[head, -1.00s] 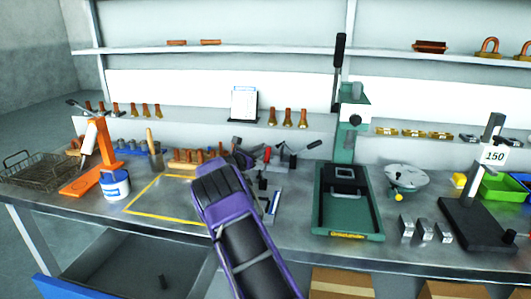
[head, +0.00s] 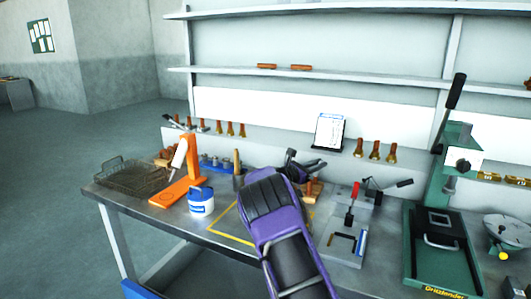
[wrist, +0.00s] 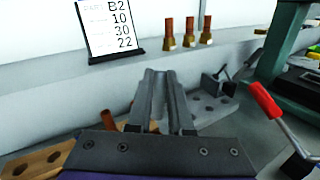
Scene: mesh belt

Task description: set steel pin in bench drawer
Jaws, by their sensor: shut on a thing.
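My gripper (head: 306,165) is over the bench, left of the red-handled clamp, at the end of my purple arm. In the wrist view its two grey fingers (wrist: 163,95) are close together, shut on a slim grey piece, taken as the steel pin. The fingers hide most of it, so its shape and tilt cannot be told. The bench drawer (head: 143,290) shows only as a blue front edge at the bottom left of the head view. Its inside is mostly out of frame.
On the bench (head: 225,228) stand a wire basket (head: 135,175), an orange stand (head: 180,185), a blue-white tin (head: 201,202), a red-handled clamp (head: 352,205) and a green press (head: 435,250). Brass-tipped pieces line the back ledge. Open floor (head: 60,190) lies to the left.

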